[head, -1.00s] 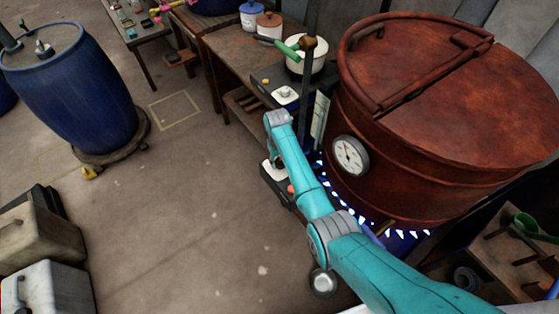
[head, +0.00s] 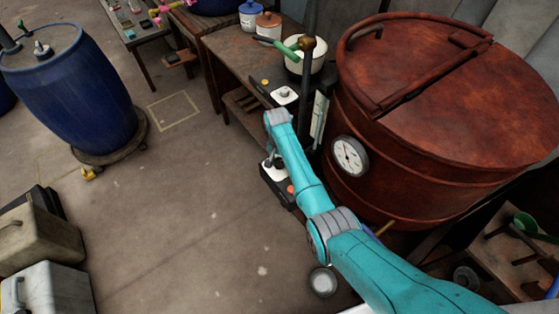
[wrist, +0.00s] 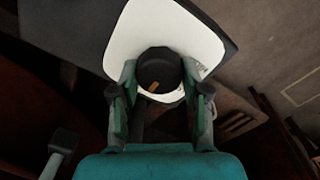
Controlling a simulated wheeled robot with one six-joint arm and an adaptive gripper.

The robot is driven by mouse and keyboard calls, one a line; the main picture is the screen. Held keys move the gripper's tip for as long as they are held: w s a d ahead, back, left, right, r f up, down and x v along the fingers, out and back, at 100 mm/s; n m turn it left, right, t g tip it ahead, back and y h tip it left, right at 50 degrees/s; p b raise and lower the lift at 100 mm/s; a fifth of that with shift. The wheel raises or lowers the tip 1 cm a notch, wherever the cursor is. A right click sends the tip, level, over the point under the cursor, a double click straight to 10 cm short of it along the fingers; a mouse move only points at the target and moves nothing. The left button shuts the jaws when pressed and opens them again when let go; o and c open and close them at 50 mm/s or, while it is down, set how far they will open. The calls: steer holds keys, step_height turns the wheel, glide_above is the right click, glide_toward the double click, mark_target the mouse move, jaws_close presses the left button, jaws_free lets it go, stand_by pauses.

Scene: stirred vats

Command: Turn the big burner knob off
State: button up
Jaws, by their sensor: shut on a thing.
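The big burner knob (wrist: 158,68) is dark and round with an orange mark, standing on a white plate (wrist: 125,45) in the wrist view. My gripper (wrist: 160,92) is shut on it, one finger on each side. My arm hides part of that box. The big rusty-red vat (head: 440,120) stands just right of it. No flames show beneath the vat.
A gauge (head: 349,156) sits on the vat's side. A second box with a white plate (head: 285,95) and a white pot (head: 306,62) are behind. A blue barrel (head: 70,90) and canisters (head: 45,240) stand left. The floor between is clear.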

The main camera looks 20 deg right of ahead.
stand_by(0.4)
steer(key=o, duration=1.2)
steer(key=shift+c, duration=0.2)
steer(key=shift+r, duration=0.1)
step_height(320, 180, up, 12)
steer(key=shift+w+a, duration=0.15)
steer(key=shift+a, duration=0.05)
